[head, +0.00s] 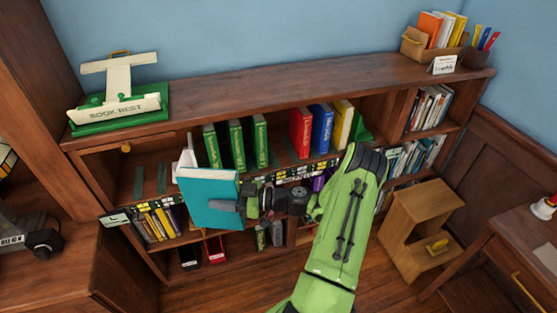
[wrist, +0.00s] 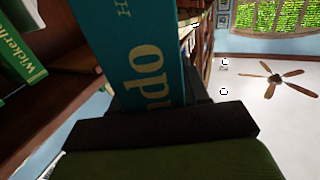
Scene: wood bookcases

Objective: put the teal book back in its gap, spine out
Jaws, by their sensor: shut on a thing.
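The teal book (head: 209,198) is held by my gripper (head: 244,203) in front of the bookcase's upper shelf, left of its middle. In the wrist view the book's teal face (wrist: 148,50) with pale lettering fills the upper middle, with my gripper's dark pad (wrist: 160,125) against it. The upper shelf holds several green books (head: 237,145), then a red book (head: 300,132), a blue book (head: 322,128) and a yellow book (head: 343,123). Gaps show between the green and red books and at the shelf's left. The held book hides part of the shelf behind it.
A green and cream book rest (head: 117,110) stands on the bookcase top (head: 250,92). A wooden step stool (head: 410,225) stands right of my arm, near a desk (head: 530,250). A dark cabinet is at left.

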